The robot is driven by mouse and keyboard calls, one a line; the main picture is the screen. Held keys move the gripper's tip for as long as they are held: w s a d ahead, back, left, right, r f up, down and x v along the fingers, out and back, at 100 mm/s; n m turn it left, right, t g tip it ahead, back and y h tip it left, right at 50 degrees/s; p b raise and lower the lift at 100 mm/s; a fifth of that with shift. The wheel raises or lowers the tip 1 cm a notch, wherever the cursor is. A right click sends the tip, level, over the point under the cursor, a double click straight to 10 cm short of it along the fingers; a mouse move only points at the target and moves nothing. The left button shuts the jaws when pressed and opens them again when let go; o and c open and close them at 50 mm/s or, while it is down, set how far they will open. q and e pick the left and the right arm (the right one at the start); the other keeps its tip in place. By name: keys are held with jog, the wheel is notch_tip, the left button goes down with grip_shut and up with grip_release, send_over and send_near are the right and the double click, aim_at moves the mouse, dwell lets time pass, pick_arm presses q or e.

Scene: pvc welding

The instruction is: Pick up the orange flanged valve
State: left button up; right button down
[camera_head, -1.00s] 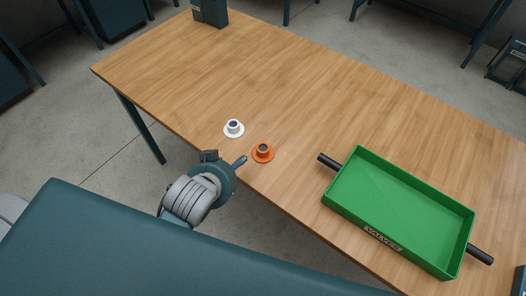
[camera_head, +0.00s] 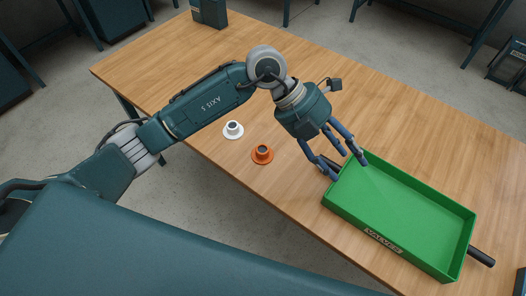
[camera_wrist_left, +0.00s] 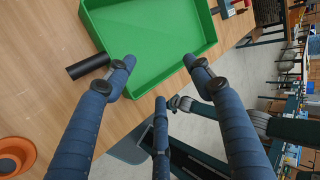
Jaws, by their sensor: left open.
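The orange flanged valve (camera_head: 262,154) stands upright on the wooden table near its front edge. Part of its orange flange also shows at the lower left of the left wrist view (camera_wrist_left: 14,156). A white flanged valve (camera_head: 233,129) stands just left of it and behind. My left gripper (camera_head: 347,168) is open and empty, to the right of the orange valve, over the near left corner of the green tray (camera_head: 447,268). Its spread fingers also show in the left wrist view (camera_wrist_left: 160,80). An arm at the right of the left wrist view appears to be my right one, with its gripper (camera_wrist_left: 178,103) small.
The green tray, labelled and empty, has black handles, one at its right end (camera_head: 481,256). A dark box (camera_head: 209,12) stands at the table's far left corner. The middle and back of the wooden table (camera_head: 290,60) are clear.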

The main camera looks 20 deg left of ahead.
pick_arm(q)
jog(key=w+a+f+y, duration=0.3)
jog(key=a+y, duration=0.1)
jog(key=a, duration=0.4)
jog(key=n+t+y, duration=0.1)
jog(key=n+y, duration=0.1)
jog(key=y, duration=0.3)
send_over(262, 149)
notch_tip(262, 149, down, 4)
jog(key=shift+w+d+f+p, duration=0.1)
jog(key=shift+d+p, duration=0.05)
jog(key=shift+p, duration=0.3)
notch_tip(262, 149, down, 6)
jog(key=shift+r+p, duration=0.2)
jog(key=shift+p, duration=0.75)
jog(key=shift+f, duration=0.3)
jog(key=c, duration=1.1)
